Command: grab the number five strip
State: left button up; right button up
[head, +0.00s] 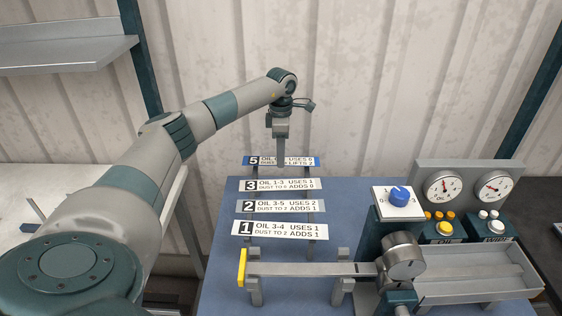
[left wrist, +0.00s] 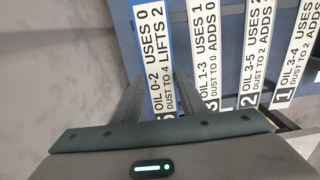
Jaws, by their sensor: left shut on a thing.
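The number five strip (head: 300,161) is a white label strip with a blue border, at the far end of the row of strips. It reads "OIL 0-2 USES 0, DUST TO 4 LIFTS 2" in the left wrist view (left wrist: 154,45). My right gripper is not in view.
A metal bar with a yellow end (head: 242,267) lies in front. A blue-knob box (head: 398,202), gauges (head: 444,187) and a tray (head: 480,283) stand at right.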

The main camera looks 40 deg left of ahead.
pick_arm(q)
jog(key=shift+r+b, duration=0.4)
jog(key=shift+r, duration=0.2)
jog(key=w+d+r+b, duration=0.4)
jog(key=d+r, duration=0.3)
jog(key=d, duration=0.4)
jog(key=shift+r+b, duration=0.25)
jog(key=shift+b, duration=0.05)
